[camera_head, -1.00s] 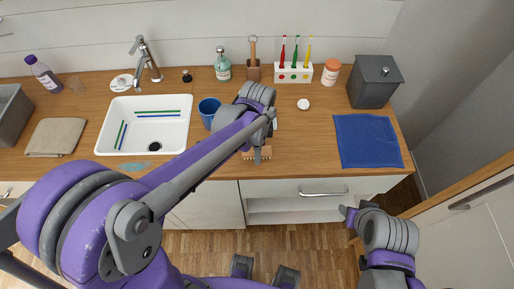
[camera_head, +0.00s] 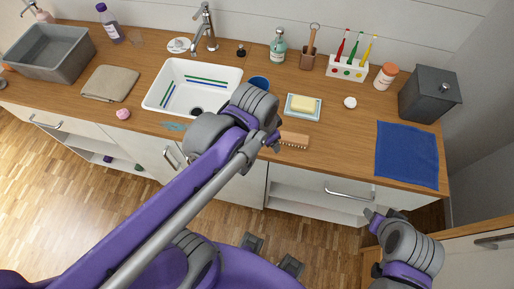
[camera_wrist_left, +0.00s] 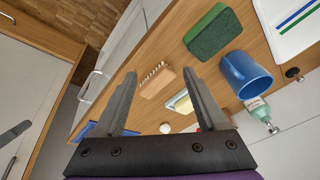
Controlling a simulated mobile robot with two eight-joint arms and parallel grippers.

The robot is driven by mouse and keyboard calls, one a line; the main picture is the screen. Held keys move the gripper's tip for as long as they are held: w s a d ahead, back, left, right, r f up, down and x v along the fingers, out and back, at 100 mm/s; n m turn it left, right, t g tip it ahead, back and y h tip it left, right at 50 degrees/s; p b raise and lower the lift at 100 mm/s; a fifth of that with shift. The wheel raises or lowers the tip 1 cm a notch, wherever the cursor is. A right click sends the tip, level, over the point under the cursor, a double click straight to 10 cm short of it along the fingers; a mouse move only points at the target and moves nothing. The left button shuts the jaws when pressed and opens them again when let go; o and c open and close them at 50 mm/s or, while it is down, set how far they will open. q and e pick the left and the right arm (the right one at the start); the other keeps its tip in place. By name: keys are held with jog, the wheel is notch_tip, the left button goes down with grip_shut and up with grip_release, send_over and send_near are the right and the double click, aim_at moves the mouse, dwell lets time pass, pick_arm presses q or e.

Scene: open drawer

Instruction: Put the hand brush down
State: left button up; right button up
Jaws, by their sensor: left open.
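The hand brush (camera_head: 294,140), a light wooden block with pale bristles, lies on the wooden counter near its front edge. In the left wrist view the brush (camera_wrist_left: 157,83) shows between my two finger outlines, with bristles along one side. My left gripper (camera_head: 274,142) is just left of the brush in the head view. Its fingers (camera_wrist_left: 160,73) are spread and hold nothing. My right gripper (camera_head: 370,217) is low at the right, in front of the cabinet and away from the brush; its opening is unclear.
A soap dish (camera_head: 289,112) and blue mug (camera_head: 259,83) stand behind the brush. A green sponge (camera_wrist_left: 212,33) lies nearby. The sink (camera_head: 161,97) is left, the blue cloth (camera_head: 407,155) right. A drawer handle (camera_head: 348,194) is below the counter.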

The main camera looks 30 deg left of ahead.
pick_arm(q)
jog(key=s+a+f+n+t, duration=0.2)
jog(key=s+f+n, duration=0.1)
jog(key=s+n, duration=0.1)
jog(key=shift+s+f+n, duration=0.25)
jog(key=shift+s+n, duration=0.15)
jog(key=shift+n, duration=0.4)
jog(key=shift+d, duration=0.1)
dwell(0.4)
